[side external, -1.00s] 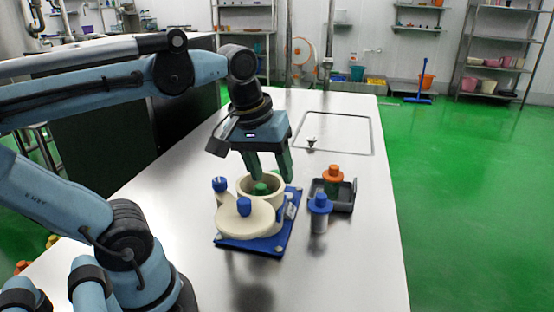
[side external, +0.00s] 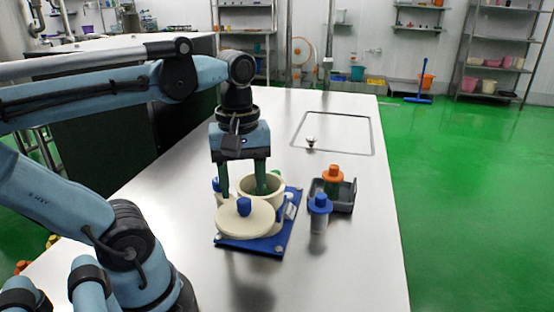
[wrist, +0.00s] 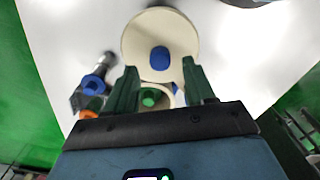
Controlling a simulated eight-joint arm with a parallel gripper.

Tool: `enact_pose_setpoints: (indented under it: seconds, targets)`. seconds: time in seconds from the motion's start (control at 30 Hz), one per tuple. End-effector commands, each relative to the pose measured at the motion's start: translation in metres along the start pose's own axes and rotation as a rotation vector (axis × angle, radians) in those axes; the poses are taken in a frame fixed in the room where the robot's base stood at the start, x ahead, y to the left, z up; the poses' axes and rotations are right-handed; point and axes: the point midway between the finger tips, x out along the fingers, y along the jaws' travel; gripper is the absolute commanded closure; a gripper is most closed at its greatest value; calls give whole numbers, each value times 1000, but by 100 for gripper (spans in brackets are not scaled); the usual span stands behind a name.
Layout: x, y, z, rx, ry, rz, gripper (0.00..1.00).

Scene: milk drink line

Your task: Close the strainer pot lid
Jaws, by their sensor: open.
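The cream strainer pot (side external: 277,186) stands open on a blue base plate (side external: 278,244). Its round cream lid (side external: 258,226) with a blue knob (side external: 244,206) lies flat at the pot's front left, beside the opening; in the wrist view the lid (wrist: 185,36) is beyond the fingers. My gripper (side external: 242,190) is open and points down at the pot's back left, behind the lid. One green finger is in front of or over the pot's mouth; I cannot tell which. In the wrist view my gripper (wrist: 163,88) has a green thing (wrist: 152,97) in the pot between its fingers.
A blue-capped jar (side external: 319,214) stands right of the base plate. Behind it a dark grey tray (side external: 345,203) holds an orange-topped item (side external: 333,177). A small knob (side external: 311,142) stands on the inset panel at the back. The front right of the steel table (side external: 360,265) is clear.

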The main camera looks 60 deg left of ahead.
Motion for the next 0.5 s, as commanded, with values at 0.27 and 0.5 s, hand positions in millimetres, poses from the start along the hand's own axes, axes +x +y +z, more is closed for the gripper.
enact_pose_setpoints:
  seconds: [0.27,0.5]
  targets:
    - [30,0,0,1,0,1,46]
    - [37,0,0,1,0,1,46]
